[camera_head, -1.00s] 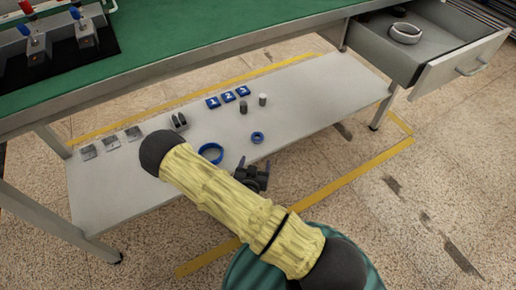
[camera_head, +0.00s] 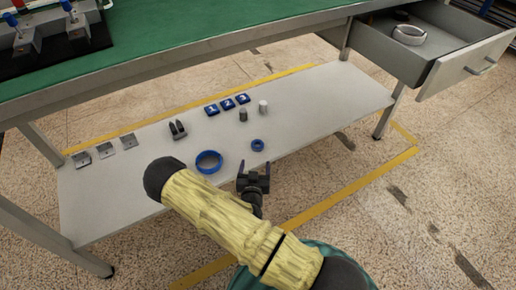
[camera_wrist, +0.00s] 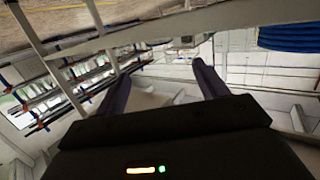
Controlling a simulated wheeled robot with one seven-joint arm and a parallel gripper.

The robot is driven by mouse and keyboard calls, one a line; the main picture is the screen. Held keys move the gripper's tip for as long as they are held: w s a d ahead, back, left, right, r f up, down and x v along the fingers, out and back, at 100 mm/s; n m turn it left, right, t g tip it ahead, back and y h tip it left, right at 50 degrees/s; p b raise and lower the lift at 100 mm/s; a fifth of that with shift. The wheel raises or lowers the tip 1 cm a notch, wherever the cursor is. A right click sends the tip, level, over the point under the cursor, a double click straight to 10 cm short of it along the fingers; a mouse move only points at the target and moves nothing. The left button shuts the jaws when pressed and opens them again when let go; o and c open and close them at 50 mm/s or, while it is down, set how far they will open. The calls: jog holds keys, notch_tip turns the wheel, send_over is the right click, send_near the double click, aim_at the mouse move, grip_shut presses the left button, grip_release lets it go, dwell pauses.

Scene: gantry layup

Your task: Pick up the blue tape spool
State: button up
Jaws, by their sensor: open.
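Two blue rings lie flat on the grey lower shelf (camera_head: 320,95): a larger, wider ring (camera_head: 208,162) and a smaller, thick one (camera_head: 257,145). I cannot tell for sure which is the tape spool. My gripper (camera_head: 254,168) is open and empty at the shelf's front edge, its fingers pointing away from me. It appears just in front of the small ring, and to the right of the large one, apart from both. In the wrist view the open fingers (camera_wrist: 161,72) have nothing between them.
Numbered blue tiles (camera_head: 228,105), dark and light cylinders (camera_head: 263,107), a dark two-pronged piece (camera_head: 178,130) and small metal plates (camera_head: 105,150) stand along the shelf. The green-topped bench (camera_head: 220,38) overhangs it. An open drawer (camera_head: 455,65) holds a whitish ring (camera_head: 409,34).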

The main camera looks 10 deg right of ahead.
aim_at(257, 147)
jog(key=b+x, duration=0.2)
jog(key=x, duration=0.4)
jog(key=shift+f, duration=0.15)
jog(key=shift+w+d, duration=0.1)
jog(key=shift+w, duration=0.15)
jog(key=shift+w+d+f+b, duration=0.1)
jog(key=shift+w+f+b, duration=0.15)
jog(key=shift+w+b, duration=0.4)
jog(key=b+x, duration=0.2)
jog(key=shift+w+d+f+b, duration=0.15)
jog(key=shift+w+f+b, duration=0.15)
jog(key=shift+w+b, duration=0.05)
jog(key=shift+w+d+r, duration=0.1)
jog(key=shift+w+d, duration=0.05)
jog(key=shift+w, duration=0.35)
jog(key=shift+c, duration=0.2)
jog(key=c, duration=1)
